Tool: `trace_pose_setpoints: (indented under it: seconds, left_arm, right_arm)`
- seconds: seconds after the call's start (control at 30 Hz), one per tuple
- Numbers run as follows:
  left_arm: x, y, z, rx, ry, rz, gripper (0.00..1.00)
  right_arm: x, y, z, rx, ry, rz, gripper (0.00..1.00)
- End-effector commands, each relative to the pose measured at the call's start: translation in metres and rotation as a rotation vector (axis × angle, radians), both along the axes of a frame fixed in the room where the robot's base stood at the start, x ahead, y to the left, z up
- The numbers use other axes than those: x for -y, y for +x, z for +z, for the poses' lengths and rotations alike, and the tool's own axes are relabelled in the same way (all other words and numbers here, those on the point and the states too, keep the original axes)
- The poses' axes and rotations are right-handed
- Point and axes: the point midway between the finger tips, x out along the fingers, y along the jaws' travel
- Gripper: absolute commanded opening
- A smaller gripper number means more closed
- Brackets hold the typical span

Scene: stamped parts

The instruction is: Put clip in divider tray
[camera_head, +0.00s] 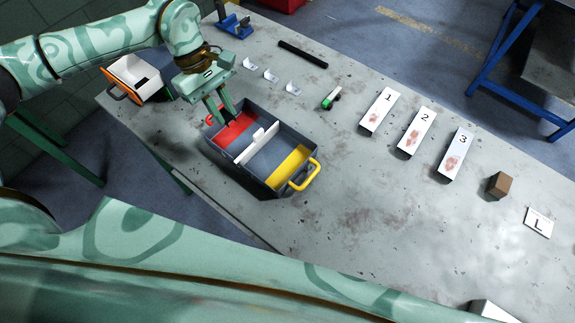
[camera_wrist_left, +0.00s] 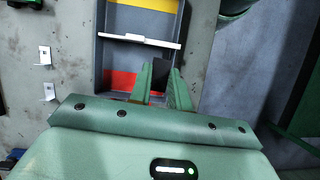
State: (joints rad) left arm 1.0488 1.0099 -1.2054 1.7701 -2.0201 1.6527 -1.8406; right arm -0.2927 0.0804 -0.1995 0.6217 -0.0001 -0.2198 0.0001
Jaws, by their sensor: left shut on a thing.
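The divider tray (camera_head: 233,168) is a dark grey box with a red-floored part, a bare grey part and a yellow-floored part. A white divider (camera_head: 257,143) crosses it. My left gripper (camera_head: 219,117) is above the red end of the tray. In the left wrist view, its fingers (camera_wrist_left: 160,82) are shut on a small dark plate, the clip (camera_wrist_left: 160,72), seen against the tray's red and grey floor. The fingers mostly hide the clip in the head view. Three more pale metal clips (camera_head: 271,75) lie in a row on the table. My right gripper is out of view.
An orange-and-white bin (camera_head: 131,74) stands left of the tray. A black bar (camera_head: 303,54), a green-and-white piece (camera_head: 331,97), numbered plates (camera_head: 415,131) and a brown block (camera_head: 499,184) lie to the right.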

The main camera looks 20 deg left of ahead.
Motion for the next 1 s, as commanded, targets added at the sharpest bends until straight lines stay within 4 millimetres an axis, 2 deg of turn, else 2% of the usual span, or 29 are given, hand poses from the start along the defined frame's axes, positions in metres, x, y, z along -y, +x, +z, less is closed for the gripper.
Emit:
trace_pose_setpoints:
  seconds: [0.13,0.47,0.6,0.73,1.0]
  left_arm:
    - [0.012,-0.001,-0.006,-0.005,-0.005,0.056,0.00]
    - [0.082,-0.025,-0.037,-0.006,-0.007,0.052,0.00]
    - [0.102,-0.032,-0.063,-0.007,-0.007,0.054,0.00]
    - [0.114,-0.036,-0.079,-0.005,-0.005,0.054,0.00]
    - [0.128,-0.040,-0.097,-0.005,-0.004,0.055,0.00]
  right_arm:
    - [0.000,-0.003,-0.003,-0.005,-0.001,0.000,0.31]
    - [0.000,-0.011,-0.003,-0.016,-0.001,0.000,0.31]
    - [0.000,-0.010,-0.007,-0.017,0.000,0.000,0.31]
    - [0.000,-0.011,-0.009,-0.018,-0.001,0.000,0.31]
    - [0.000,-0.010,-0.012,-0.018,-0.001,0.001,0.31]
